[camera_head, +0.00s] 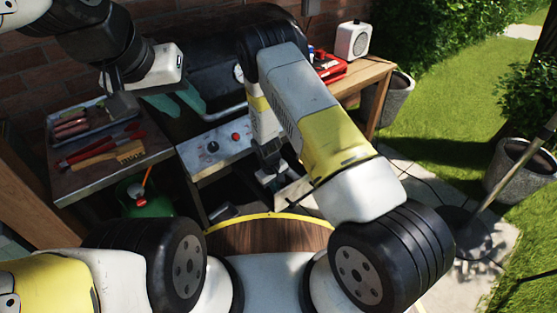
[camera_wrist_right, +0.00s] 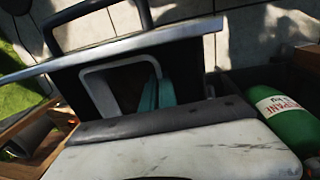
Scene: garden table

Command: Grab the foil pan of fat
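I cannot clearly make out the foil pan of fat in either view. A small grey box-like object (camera_head: 222,212) sits low under the grill front in the head view, but I cannot tell what it is. My right gripper (camera_head: 270,178) reaches down in front of the grill, below its front panel, and is partly hidden by my arm. I cannot tell whether it holds anything. My left gripper (camera_head: 122,106) is over the right end of the tray on the left side shelf, and its finger opening is unclear.
The black grill (camera_head: 205,65) has a front panel with knobs (camera_head: 213,147). A tray of sausages (camera_head: 52,133), red tongs (camera_head: 85,153) and a brush (camera_head: 108,158) lie left. A green propane bottle (camera_head: 150,205) stands below; it also shows in the right wrist view (camera_wrist_right: 285,115).

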